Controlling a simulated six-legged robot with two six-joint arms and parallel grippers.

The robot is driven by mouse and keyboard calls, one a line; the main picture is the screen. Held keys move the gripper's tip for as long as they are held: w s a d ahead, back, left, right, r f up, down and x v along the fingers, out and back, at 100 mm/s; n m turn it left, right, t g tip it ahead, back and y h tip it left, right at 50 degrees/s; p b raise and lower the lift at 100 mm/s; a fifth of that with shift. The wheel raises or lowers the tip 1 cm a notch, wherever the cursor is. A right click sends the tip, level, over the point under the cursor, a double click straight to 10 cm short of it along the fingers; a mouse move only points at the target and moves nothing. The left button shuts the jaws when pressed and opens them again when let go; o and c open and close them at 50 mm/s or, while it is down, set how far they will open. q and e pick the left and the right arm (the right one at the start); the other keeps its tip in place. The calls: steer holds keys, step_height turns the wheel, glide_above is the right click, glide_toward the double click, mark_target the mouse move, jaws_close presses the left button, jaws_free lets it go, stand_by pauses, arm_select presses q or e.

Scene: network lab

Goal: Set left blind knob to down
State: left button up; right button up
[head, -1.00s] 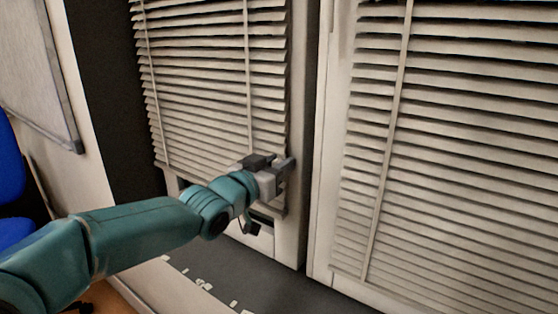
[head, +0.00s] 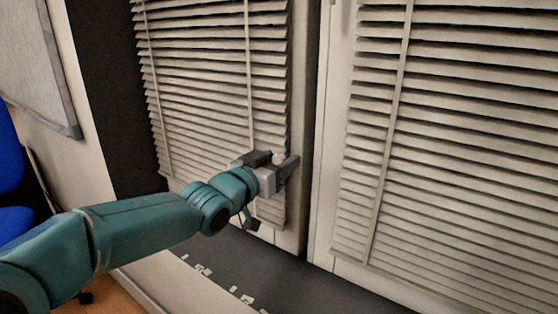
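The left blind (head: 205,70) hangs in the left window with pale horizontal slats, its lower part reaching down behind my arm to near the dark sill. My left gripper (head: 287,170) is at the right edge of this blind, beside the window frame. One grey finger shows; the gap between the fingers is hidden, so I cannot tell if it is open or shut. The blind's knob is not visible; the gripper may cover it. My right gripper is not in view.
The right blind (head: 460,130) hangs lowered in the right window. A dark sill (head: 275,270) with several small pale pieces runs below. A blue chair (head: 12,165) and a framed board (head: 38,65) are at the left.

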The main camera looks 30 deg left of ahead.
arm_select(q)
steer(key=shift+s+r, duration=0.15)
steer(key=shift+s, duration=0.2)
steer(key=s+a+p, duration=0.1)
steer(key=s+p, duration=0.2)
steer(key=s, duration=1.2)
steer(key=shift+s+a, duration=0.15)
steer(key=shift+s, duration=0.15)
